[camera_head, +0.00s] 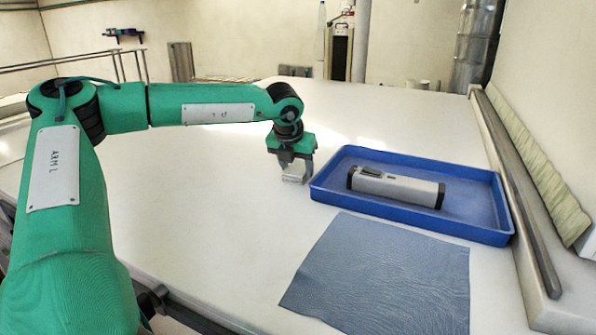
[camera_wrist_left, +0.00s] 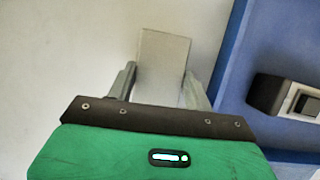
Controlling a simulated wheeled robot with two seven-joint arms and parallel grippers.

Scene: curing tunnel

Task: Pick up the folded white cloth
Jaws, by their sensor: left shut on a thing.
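The folded white cloth (camera_wrist_left: 163,65) is a small pale block between the two fingers of my left gripper (camera_wrist_left: 160,85) in the left wrist view. In the head view the cloth (camera_head: 293,179) shows just below the jaws of my left gripper (camera_head: 294,169), left of the blue tray. The gripper is shut on the cloth and points down at the table. I cannot tell whether the cloth still touches the table. My right gripper is in neither view.
A blue tray (camera_head: 334,195) holds a grey device (camera_head: 396,187) with dark ends. A blue-grey mat (camera_head: 385,275) lies in front of the tray. A raised rail (camera_head: 520,195) runs along the right edge. The white table (camera_head: 200,200) is clear left of the gripper.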

